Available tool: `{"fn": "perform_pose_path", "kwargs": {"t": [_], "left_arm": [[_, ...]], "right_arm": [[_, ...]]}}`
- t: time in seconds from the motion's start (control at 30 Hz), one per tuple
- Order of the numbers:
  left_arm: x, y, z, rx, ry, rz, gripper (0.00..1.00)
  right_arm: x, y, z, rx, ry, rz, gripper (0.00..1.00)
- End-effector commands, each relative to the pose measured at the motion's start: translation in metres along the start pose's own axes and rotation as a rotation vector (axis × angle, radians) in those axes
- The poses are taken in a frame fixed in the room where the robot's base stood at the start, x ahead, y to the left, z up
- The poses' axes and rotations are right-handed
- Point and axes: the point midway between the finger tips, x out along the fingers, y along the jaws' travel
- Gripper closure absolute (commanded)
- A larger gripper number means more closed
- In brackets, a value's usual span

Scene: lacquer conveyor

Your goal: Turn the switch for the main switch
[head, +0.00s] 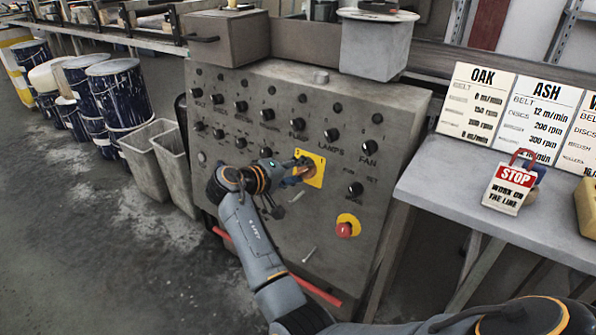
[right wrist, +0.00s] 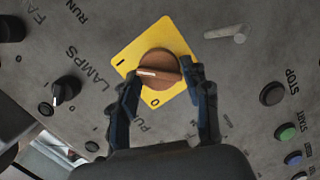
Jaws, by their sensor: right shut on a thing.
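The main switch is a round brown-red knob (right wrist: 160,62) on a yellow plate (head: 318,167) on the front of the grey control panel. The plate carries an I mark and a 0 mark in the right wrist view. A pale pointer line lies across the knob, toward the left side. My right gripper (right wrist: 162,78) has its two fingers on either side of the knob and is shut on it. In the head view the right gripper (head: 300,168) reaches the plate and hides part of the knob. My left gripper is not in view.
Black knobs (head: 298,124) cover the panel above and beside the plate. A red emergency button (head: 346,229) sits below right. A STOP sign (head: 508,187) stands on the grey table (head: 447,203) at right. Bins (head: 145,160) and paint drums (head: 119,94) stand at left.

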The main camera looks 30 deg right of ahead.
Motion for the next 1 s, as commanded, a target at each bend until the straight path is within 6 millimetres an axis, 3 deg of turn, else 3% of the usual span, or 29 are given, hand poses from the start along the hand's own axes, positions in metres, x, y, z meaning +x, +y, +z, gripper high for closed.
{"fn": "perform_pose_path", "kwargs": {"t": [0.1,0.13,0.23,0.63,0.77,1.0], "left_arm": [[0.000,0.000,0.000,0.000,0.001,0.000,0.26],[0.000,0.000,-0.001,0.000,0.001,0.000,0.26],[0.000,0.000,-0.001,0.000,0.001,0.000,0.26],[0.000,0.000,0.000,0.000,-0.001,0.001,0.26],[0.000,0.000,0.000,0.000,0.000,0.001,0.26],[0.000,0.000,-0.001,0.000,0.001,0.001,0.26]], "right_arm": [[0.000,0.004,-0.002,0.008,0.003,0.006,0.84],[0.000,0.004,-0.002,0.008,0.003,0.006,0.51],[0.000,0.004,-0.001,0.007,0.002,0.005,0.31],[-0.002,0.006,-0.002,0.005,0.001,0.002,0.31],[-0.008,0.024,-0.008,0.008,0.002,0.002,0.31],[-0.025,0.072,-0.023,0.015,0.009,0.013,0.31]]}}
